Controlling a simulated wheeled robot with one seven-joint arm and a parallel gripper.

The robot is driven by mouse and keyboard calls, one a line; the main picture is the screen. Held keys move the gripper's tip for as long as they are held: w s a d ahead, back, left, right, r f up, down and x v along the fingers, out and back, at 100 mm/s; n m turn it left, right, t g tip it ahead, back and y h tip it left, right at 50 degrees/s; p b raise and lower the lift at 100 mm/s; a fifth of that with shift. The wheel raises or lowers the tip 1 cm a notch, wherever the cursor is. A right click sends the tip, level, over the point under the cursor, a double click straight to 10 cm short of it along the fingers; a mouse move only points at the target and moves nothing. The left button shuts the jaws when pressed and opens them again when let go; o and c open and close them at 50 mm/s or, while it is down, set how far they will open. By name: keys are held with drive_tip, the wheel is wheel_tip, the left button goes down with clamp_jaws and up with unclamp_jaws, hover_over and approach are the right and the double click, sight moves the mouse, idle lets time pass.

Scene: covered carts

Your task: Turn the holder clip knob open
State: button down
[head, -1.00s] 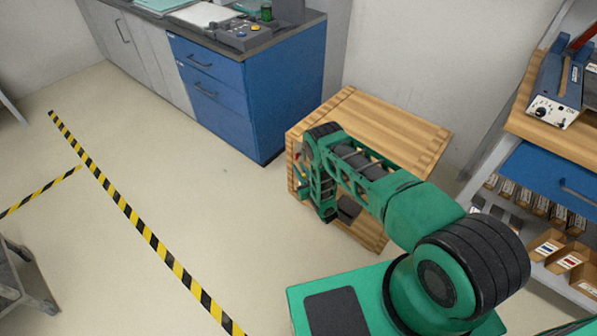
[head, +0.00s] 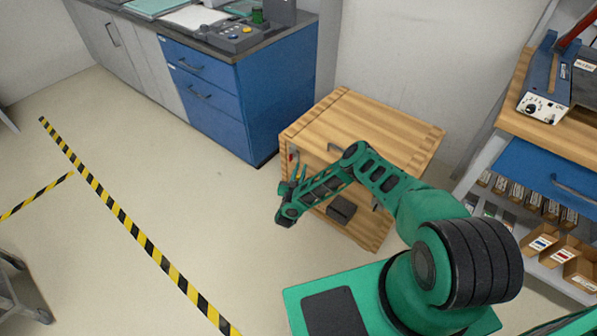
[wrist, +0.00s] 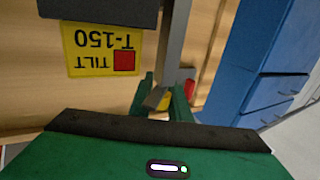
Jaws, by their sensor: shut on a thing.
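The wooden cart (head: 395,143) stands in the middle of the head view. My gripper (head: 283,188) is at its left front edge, small and partly hidden by my wrist. In the wrist view my gripper (wrist: 163,98) is shut on a small grey and yellow piece, which I take for the holder clip knob (wrist: 165,101). The fingers hide part of it. A grey upright bar (wrist: 173,45) runs just behind it. A small red part (wrist: 189,86) is right of the fingers. The knob's turn angle cannot be read.
A yellow upside-down label reading TILT T-150 (wrist: 100,50) is on the wood, beside a dark block (wrist: 100,10). A blue drawer cabinet (head: 225,105) stands behind to the left. A shelf bench (head: 560,140) is at right. Floor left of the cart is clear.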

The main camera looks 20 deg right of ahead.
drive_tip(key=shift+s+d+m+g+h, duration=0.1)
drive_tip(key=shift+s+m+g+h, duration=0.05)
drive_tip(key=shift+m+g+h, duration=0.35)
drive_tip(key=c, duration=1.7)
unclamp_jaws()
drive_tip(key=shift+o, duration=0.2)
drive_tip(key=shift+s, duration=0.1)
